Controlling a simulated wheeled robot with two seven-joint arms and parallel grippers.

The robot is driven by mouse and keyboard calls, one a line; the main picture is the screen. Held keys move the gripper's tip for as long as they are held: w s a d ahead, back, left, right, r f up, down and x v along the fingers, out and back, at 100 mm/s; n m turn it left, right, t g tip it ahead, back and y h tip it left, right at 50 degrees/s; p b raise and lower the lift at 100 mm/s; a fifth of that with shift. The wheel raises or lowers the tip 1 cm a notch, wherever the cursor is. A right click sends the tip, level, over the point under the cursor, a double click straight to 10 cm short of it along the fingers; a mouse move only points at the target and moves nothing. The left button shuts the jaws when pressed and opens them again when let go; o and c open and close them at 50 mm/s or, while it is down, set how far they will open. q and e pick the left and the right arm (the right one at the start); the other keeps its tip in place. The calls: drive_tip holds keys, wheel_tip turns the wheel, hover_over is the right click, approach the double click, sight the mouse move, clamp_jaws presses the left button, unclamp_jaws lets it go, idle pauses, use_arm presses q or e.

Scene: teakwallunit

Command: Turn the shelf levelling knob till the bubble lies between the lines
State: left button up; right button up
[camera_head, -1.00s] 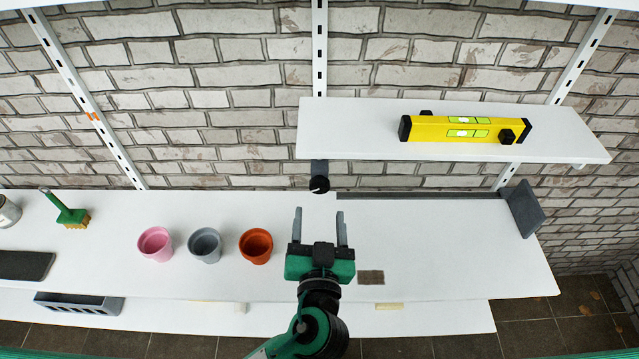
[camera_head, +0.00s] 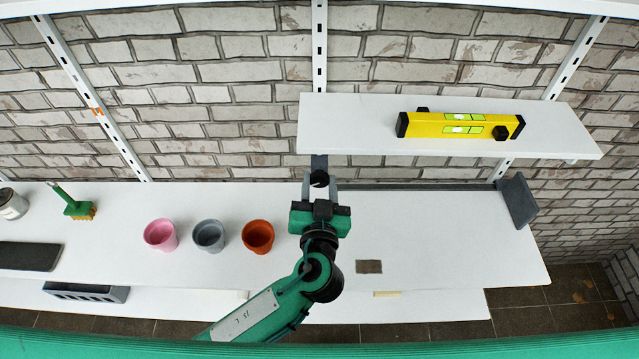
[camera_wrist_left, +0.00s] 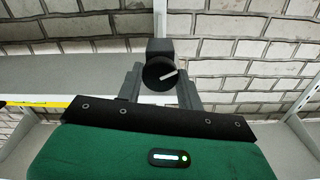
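The levelling knob (camera_head: 319,178) is black and round with a white pointer line, under the left end of the white upper shelf (camera_head: 350,120). In the left wrist view the knob (camera_wrist_left: 160,73) sits between my two fingers, with the line pointing to the upper right. My left gripper (camera_head: 320,182) is open around the knob; I cannot tell whether the fingers touch it. The yellow spirit level (camera_head: 430,125) lies on the shelf. Its bright bubble patch (camera_head: 458,130) seems left of the vial's middle, but the lines are too small to judge. My right gripper is not in view.
Pink (camera_head: 160,235), grey (camera_head: 209,236) and orange (camera_head: 258,237) pots stand on the lower white shelf (camera_head: 450,250), left of my arm. A green brush (camera_head: 75,205) lies farther left. A dark bracket (camera_head: 517,202) stands at the right end. The middle right is mostly clear.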

use_arm(q)
drive_tip(key=shift+c, duration=1.1)
